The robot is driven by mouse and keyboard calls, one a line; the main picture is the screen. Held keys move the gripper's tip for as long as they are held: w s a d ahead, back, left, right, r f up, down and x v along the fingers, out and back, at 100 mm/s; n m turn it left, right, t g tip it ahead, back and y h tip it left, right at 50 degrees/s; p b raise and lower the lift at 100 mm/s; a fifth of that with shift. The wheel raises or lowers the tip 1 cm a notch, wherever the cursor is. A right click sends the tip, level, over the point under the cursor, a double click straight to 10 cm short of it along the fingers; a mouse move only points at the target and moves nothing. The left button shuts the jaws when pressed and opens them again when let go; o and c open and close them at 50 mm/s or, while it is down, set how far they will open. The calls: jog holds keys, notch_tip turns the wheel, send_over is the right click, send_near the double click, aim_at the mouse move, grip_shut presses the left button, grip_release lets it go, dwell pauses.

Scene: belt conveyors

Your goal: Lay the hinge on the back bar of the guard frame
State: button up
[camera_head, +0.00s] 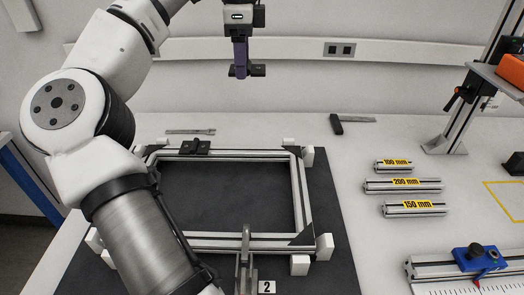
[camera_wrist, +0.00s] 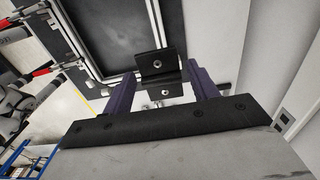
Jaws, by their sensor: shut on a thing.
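My gripper (camera_head: 240,68) hangs at the top middle of the head view, purple fingers pointing down, shut on a small black hinge (camera_head: 258,70). In the wrist view the held hinge (camera_wrist: 155,64) shows dark leaves with screw holes between the fingers. The guard frame (camera_head: 302,190), of aluminium bars with dark corner plates, lies on a dark mat. Its back bar (camera_head: 250,155) runs across its far side, below and nearer than my gripper in the picture. Another black hinge-like piece (camera_head: 196,147) sits on the back bar's left part. The held hinge is apart from the frame.
Several labelled profiles (camera_head: 403,186) lie to the right. A clamp (camera_head: 245,255) stands at the front bar, by a "2" tag. White blocks surround the frame. A wall trunking (camera_head: 400,54) runs behind.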

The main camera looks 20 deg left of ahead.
jog(key=shift+s+f, duration=0.15)
jog(key=shift+f, duration=0.2)
jog(key=b, duration=0.2)
send_over(246, 149)
notch_tip(246, 149, down, 14)
jog(key=shift+f, duration=2.75)
jog(key=shift+f, duration=0.15)
jog(key=o, duration=1)
jog(key=shift+c, duration=0.2)
notch_tip(246, 149, up, 12)
jog(key=shift+r, duration=0.2)
